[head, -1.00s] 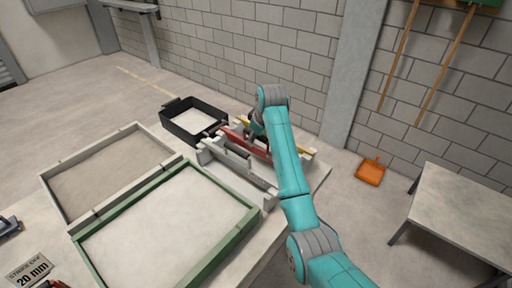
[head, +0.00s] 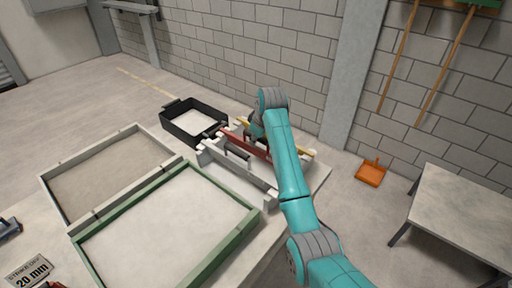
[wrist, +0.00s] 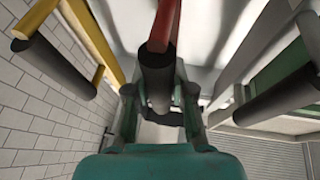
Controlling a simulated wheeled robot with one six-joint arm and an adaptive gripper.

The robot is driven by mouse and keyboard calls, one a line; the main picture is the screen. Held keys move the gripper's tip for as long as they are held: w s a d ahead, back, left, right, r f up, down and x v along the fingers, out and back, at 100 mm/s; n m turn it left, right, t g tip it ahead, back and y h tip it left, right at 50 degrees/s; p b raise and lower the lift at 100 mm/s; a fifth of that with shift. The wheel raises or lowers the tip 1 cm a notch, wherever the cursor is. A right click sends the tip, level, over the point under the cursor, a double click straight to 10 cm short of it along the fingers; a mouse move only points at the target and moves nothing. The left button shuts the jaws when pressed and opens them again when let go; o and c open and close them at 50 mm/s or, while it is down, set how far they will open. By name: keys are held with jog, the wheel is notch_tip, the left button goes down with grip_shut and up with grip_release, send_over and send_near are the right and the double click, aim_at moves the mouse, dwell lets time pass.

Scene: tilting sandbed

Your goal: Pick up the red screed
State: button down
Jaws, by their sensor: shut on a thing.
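The red screed is a long red bar (head: 254,147) at the rack on the far end of the bench in the head view. In the wrist view, its red bar (wrist: 165,22) runs away from me at the top. Its dark round handle (wrist: 157,78) is between the fingers of my gripper (wrist: 160,95), which is shut on it. In the head view, my gripper (head: 257,130) is partly hidden behind my arm. I cannot tell how far the bar is above the rack.
The pale rack (head: 225,168) also holds a yellow screed (wrist: 92,35) and others with dark handles close on both sides. A black tray (head: 190,135) stands left of the rack. A green-framed sandbed (head: 250,222) and a grey-framed one (head: 55,202) lie in front.

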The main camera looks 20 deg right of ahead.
notch_tip(320, 180, up, 11)
jog(key=shift+f, duration=0.2)
dwell(0.4)
jog(key=c, duration=1.8)
grip_release()
grip_shut()
